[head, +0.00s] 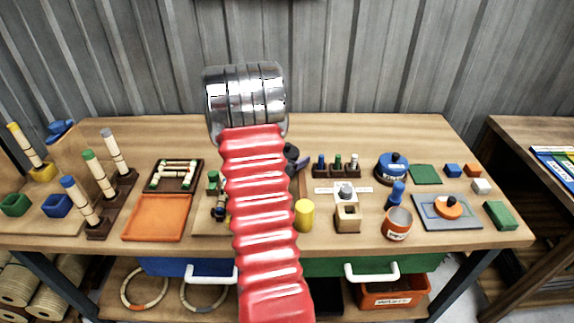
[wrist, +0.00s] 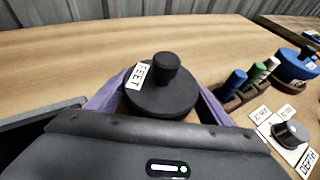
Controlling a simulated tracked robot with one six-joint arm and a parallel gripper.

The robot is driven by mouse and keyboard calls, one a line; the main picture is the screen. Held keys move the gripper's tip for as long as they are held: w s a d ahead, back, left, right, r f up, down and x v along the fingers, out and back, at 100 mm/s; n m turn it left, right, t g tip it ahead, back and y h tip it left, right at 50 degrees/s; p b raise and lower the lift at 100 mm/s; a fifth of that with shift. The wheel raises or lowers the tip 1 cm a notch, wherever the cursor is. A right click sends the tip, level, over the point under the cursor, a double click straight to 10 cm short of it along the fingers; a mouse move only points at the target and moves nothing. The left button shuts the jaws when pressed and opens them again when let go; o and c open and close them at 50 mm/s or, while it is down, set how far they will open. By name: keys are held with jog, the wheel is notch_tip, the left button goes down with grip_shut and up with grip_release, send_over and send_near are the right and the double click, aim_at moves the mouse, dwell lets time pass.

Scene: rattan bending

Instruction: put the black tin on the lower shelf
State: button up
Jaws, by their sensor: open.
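The black tin (wrist: 160,97) is round with a black knob on its lid and a white label reading FEET. It stands upright on the table. In the wrist view my gripper (wrist: 157,92) is open, with one purple finger on each side of the tin; whether they touch it I cannot tell. In the head view my red arm hides most of the gripper, and only a dark part of the tin (head: 291,152) shows beside it. The lower shelf (head: 170,307) is under the table, partly hidden by the drawers and my arm.
A yellow cylinder (head: 304,215) and a wooden block with a hole (head: 347,218) stand right of my arm. Small bottles in a rack (head: 337,167) and a blue tin (head: 392,167) are further right. An orange bin (head: 394,293) and rings (head: 205,296) occupy the shelf area.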

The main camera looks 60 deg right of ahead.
jog(key=shift+d+f, duration=0.25)
jog(key=shift+d, duration=0.35)
jog(key=shift+c, duration=0.6)
jog(key=c, duration=0.8)
jog(key=shift+r, duration=0.1)
jog(key=shift+r, duration=4.95)
